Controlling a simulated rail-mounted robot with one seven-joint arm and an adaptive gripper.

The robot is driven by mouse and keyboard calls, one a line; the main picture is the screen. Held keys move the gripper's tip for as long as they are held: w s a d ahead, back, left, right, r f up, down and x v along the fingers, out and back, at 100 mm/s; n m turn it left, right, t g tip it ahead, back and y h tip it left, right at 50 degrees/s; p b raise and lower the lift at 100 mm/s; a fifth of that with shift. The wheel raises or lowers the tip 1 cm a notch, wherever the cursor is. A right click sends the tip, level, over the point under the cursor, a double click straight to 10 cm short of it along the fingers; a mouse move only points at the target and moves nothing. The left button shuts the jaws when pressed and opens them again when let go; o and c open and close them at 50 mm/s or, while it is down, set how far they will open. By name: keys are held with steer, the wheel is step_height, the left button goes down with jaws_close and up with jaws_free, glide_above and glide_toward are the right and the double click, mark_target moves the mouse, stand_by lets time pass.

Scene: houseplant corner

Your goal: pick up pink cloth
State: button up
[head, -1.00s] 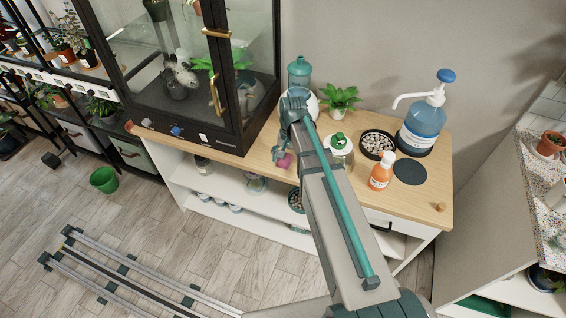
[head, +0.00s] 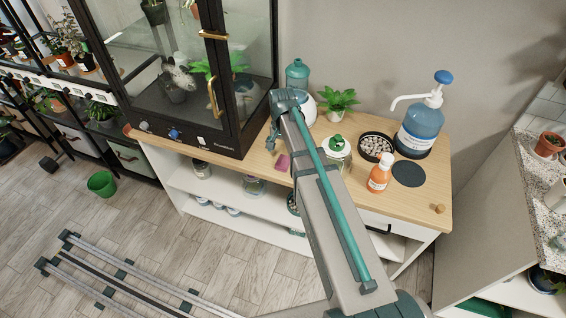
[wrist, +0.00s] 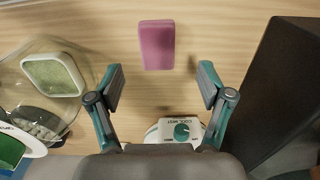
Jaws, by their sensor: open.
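The pink cloth (wrist: 157,45) is a small flat rectangular block on the wooden top in the wrist view, ahead of my gripper and between the lines of its fingers. In the head view the pink cloth (head: 283,162) lies near the front edge of the counter, just left of my arm. My gripper (wrist: 161,85) is open and empty in the wrist view, with its fingers spread to either side. In the head view my arm reaches over the counter and hides most of the gripper.
A glass cabinet (head: 238,90) stands left of the cloth. A clear jar with a green lid (head: 337,148), an orange bottle (head: 380,173), a dish of pebbles (head: 376,146) and a blue pump bottle (head: 420,130) stand to the right. A white device with a dial (wrist: 181,131) sits near my fingers.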

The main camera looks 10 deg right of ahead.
mark_target(283, 161)
steer(key=shift+d+f+p, duration=0.15)
steer(key=shift+f+p, duration=0.95)
steer(key=shift+f, duration=1.55)
steer(key=shift+c, duration=0.2)
steer(key=c, duration=1.1)
steer(key=shift+r, duration=0.15)
steer(key=shift+r+b, duration=0.65)
steer(key=shift+r, duration=0.1)
steer(key=s+r+b, duration=0.1)
steer(key=s+r, duration=0.2)
steer(key=s, duration=0.1)
steer(key=s+a+r+b, duration=0.1)
steer(key=s+r+b, duration=0.1)
steer(key=s+r, duration=0.2)
steer(key=s+a+r+b, duration=0.1)
steer(key=s+r, duration=0.3)
steer(key=s, duration=0.2)
steer(key=shift+a+r, duration=0.15)
